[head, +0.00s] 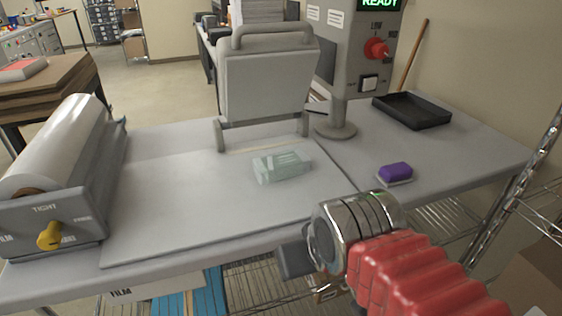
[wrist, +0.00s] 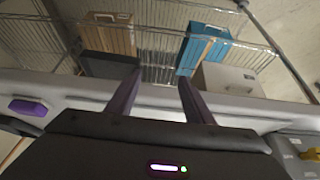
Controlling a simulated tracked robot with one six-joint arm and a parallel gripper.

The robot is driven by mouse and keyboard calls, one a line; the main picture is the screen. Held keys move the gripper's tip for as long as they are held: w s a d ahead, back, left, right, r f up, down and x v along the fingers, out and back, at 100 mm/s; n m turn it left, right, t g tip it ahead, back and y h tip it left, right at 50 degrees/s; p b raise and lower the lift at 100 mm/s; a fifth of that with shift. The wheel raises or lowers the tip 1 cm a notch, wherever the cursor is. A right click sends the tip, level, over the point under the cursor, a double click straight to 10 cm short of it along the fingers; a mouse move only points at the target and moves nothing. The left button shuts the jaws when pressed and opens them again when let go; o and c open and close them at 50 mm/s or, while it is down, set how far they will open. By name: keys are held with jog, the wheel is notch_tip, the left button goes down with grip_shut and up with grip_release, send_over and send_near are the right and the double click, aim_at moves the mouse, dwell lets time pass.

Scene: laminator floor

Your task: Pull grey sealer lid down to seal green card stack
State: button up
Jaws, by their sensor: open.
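The grey sealer lid (head: 266,85) stands raised and nearly upright at the back of the flat grey sealer bed (head: 190,195), with a bar handle (head: 271,36) along its top edge. The pale green, translucent-looking card stack (head: 282,166) lies on the bed in front of the lid. My gripper (head: 296,258) is at the front edge of the table, nearer than the card stack and apart from both it and the lid. In the wrist view its two fingers (wrist: 160,77) are spread with nothing between them; neither lid nor stack shows there.
A film roll (head: 62,145) with a yellow knob (head: 49,236) stands at left. A control post (head: 360,50) with a red knob (head: 377,48) reads READY. A black tray (head: 411,110) and purple block (head: 396,172) lie at right. Wire shelving with boxes (wrist: 204,48) is below.

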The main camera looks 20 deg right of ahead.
dwell(0.5)
jog(key=c, duration=0.6)
jog(key=shift+a, duration=0.1)
